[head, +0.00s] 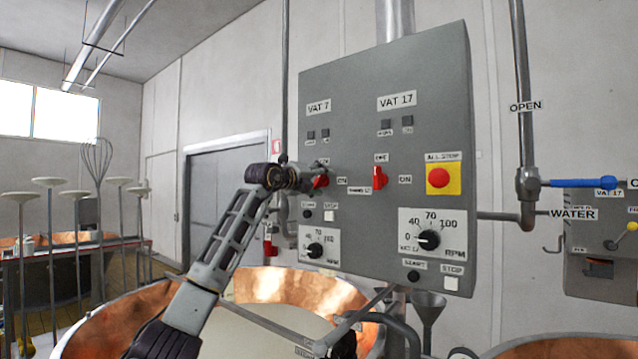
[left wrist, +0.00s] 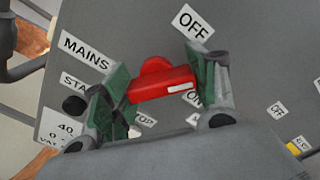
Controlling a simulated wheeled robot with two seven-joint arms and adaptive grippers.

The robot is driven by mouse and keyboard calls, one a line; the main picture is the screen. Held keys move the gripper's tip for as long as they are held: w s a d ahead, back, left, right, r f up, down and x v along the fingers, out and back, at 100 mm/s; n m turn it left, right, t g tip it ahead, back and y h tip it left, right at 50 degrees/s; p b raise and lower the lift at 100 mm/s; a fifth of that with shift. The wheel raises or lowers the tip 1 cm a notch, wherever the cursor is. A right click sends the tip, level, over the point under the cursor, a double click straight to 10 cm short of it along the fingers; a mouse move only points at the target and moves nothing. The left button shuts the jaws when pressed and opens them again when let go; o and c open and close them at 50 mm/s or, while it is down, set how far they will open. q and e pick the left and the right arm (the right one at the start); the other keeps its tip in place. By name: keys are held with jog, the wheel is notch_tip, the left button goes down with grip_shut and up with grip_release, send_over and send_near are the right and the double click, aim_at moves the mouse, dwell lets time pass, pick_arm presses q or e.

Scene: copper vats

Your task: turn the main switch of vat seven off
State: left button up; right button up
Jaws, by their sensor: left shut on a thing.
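The vat 7 main switch is a red handle (head: 321,181) on the left half of the grey control panel (head: 340,95), below the VAT 7 label (head: 318,107). My left gripper (head: 312,179) is at it and partly hides it in the head view. In the left wrist view, the red handle (left wrist: 158,86) lies between the two green-padded fingers of my left gripper (left wrist: 165,88), which is shut on it. My right gripper is not in view.
Right of it on the panel are the vat 17 red switch (head: 379,177) and the red all-stop button (head: 439,178). Speed dials (head: 428,239) sit below. A copper vat (head: 265,285) stands under the panel. A blue-handled valve (head: 583,183) is at right.

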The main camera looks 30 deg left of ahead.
pick_arm(q)
jog(key=n, duration=0.3)
jog(key=shift+a+n+b, duration=0.15)
jog(key=shift+n+b, duration=0.15)
jog(key=shift+n, duration=1.8)
jog(key=o, duration=1)
jog(key=shift+s+a, duration=0.15)
jog(key=shift+s, duration=1.85)
jog(key=shift+s+a, duration=0.15)
jog(key=shift+s, duration=1.8)
jog(key=shift+s+a, duration=0.15)
jog(key=shift+s, duration=1.85)
jog(key=shift+f, duration=0.1)
